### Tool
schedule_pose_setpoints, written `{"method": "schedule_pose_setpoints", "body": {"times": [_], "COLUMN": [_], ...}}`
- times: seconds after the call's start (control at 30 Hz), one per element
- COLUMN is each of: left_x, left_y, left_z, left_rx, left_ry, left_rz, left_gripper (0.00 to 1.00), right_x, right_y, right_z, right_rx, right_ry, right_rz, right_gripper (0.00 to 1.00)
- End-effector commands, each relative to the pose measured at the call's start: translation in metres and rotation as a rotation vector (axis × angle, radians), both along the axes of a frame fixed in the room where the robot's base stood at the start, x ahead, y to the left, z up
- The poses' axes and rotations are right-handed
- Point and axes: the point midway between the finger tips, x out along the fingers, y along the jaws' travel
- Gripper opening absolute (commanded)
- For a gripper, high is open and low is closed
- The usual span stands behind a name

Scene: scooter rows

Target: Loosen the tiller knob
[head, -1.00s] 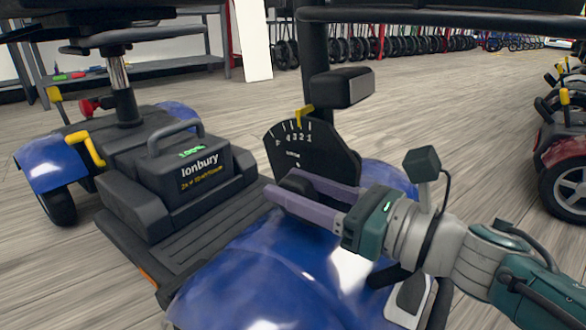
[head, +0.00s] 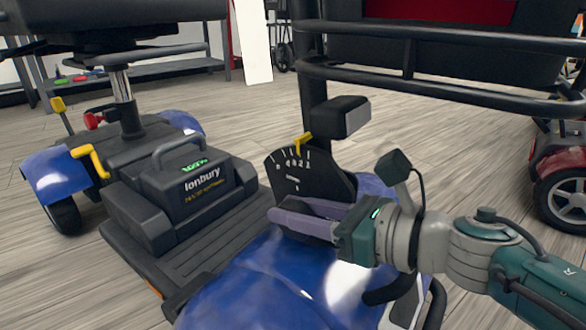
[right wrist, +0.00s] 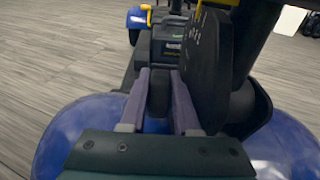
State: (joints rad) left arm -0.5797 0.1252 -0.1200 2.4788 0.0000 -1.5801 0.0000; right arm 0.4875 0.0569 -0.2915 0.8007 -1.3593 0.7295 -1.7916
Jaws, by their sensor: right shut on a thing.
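The tiller knob (right wrist: 158,96) shows as a dark piece between my right gripper's fingers in the right wrist view. In the head view, the fingers mostly hide it. My right gripper (head: 290,219) is shut on it, with its purple fingers beside the dark dial plate (head: 303,176). The plate has white marks and a yellow pointer (head: 303,142) at its top edge. The tiller post (head: 311,75) rises behind the plate. The plate also shows in the right wrist view (right wrist: 208,65), right of the fingers. My left gripper is not in view.
The blue scooter body (head: 258,285) lies under my right gripper. A black battery box marked Ionbury (head: 190,190) stands on the scooter at left. A black basket (head: 440,65) hangs close at upper right. A red scooter (head: 560,185) stands at the right edge.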

Motion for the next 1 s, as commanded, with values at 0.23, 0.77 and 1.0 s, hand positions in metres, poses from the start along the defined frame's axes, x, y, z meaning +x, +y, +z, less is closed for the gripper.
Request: {"method": "schedule_pose_setpoints", "body": {"times": [0.23,0.77,1.0], "left_x": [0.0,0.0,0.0], "left_y": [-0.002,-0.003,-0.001], "left_z": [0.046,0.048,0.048], "left_rx": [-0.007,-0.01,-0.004], "left_ry": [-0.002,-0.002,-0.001], "left_rz": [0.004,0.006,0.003], "left_gripper": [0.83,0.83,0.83], "right_x": [0.001,0.002,0.002], "right_y": [0.003,0.002,0.002], "right_z": [0.005,-0.001,-0.001], "right_rx": [-0.183,-0.225,-0.226], "right_ry": [0.136,0.169,0.169], "right_rz": [0.004,-0.001,-0.002], "right_gripper": [0.0,0.38,0.6]}}
